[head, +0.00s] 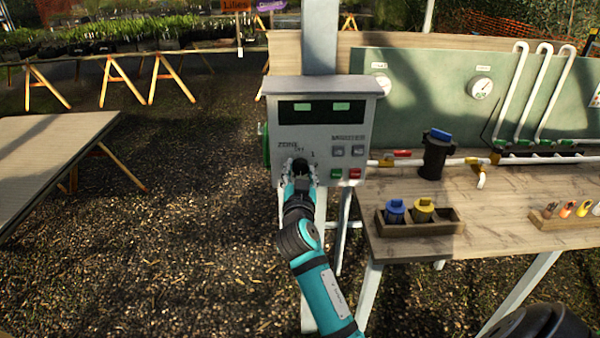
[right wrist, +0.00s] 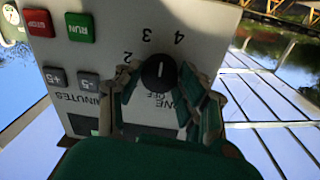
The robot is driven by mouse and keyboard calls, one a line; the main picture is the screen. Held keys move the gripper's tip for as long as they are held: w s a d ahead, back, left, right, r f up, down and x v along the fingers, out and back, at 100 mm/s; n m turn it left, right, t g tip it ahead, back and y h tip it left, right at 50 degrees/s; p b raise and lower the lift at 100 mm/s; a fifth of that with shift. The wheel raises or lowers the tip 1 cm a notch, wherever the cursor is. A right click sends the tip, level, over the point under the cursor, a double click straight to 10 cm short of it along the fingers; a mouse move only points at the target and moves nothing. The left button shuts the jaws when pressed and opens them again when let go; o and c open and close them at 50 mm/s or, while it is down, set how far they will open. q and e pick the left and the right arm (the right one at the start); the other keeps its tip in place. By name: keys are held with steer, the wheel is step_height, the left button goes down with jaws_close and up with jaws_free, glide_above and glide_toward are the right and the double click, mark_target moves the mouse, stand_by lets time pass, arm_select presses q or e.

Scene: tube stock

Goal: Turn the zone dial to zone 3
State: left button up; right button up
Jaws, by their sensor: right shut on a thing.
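The control box (head: 320,112) stands on a post, with the black zone dial (head: 299,165) low on the left of its face. My right gripper (head: 299,176) is at the dial. In the right wrist view, which is upside down, its fingers stand on both sides of the round dial (right wrist: 159,70) and are shut on it. A white line shows on the dial, upright in that picture, and its upper end lies between the marks 3 and 4. I cannot tell which end is the pointer. In the head view my gripper hides part of the marks. My left gripper is not in view.
Green and red buttons (right wrist: 80,27) sit close beside the dial. A wooden bench (head: 400,246) on the right holds a tray (head: 420,228) with blue-capped and yellow-capped parts, and pipes. A table (head: 50,150) stands at the left. Gravel floor between is clear.

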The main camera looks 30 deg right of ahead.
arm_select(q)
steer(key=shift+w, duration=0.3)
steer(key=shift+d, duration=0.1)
arm_select(e)
steer(key=shift+n, duration=1)
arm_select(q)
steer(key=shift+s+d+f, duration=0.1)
arm_select(e)
steer(key=shift+r+n, duration=0.1)
steer(key=shift+n, duration=1.7)
